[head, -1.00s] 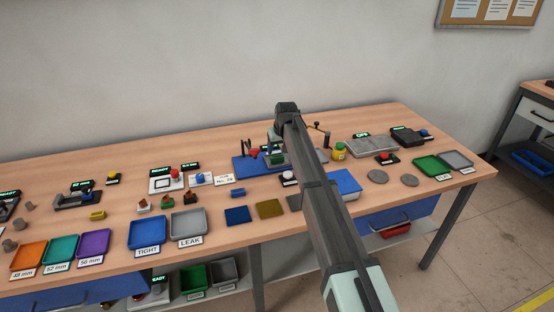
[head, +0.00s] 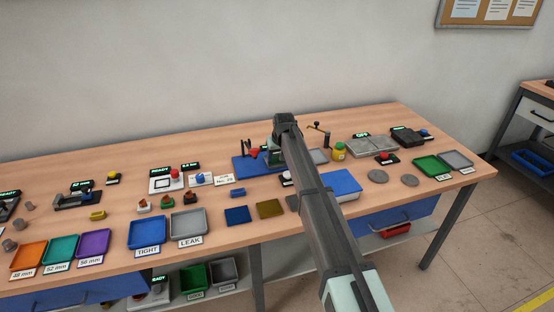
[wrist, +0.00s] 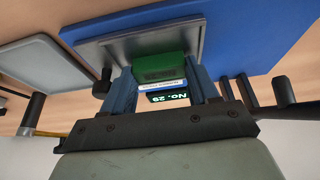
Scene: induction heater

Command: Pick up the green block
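The green block (wrist: 160,67) lies over a grey plate on a blue base in the wrist view, with a white-and-blue label strip and a lit "No. 29" sign in front of it. My gripper (wrist: 163,82) has its two blue fingers apart, one on each side of the block. I cannot tell whether the fingers touch it. In the head view my gripper (head: 279,158) is low over the blue base (head: 243,167), and the arm hides part of the spot.
A yellow jar (head: 339,151) and a stand with a handle (head: 326,137) are close right of the arm. A blue box (head: 340,183) lies near the front. Dark posts (head: 246,149) stand left of the gripper. Coloured trays line the front-left edge.

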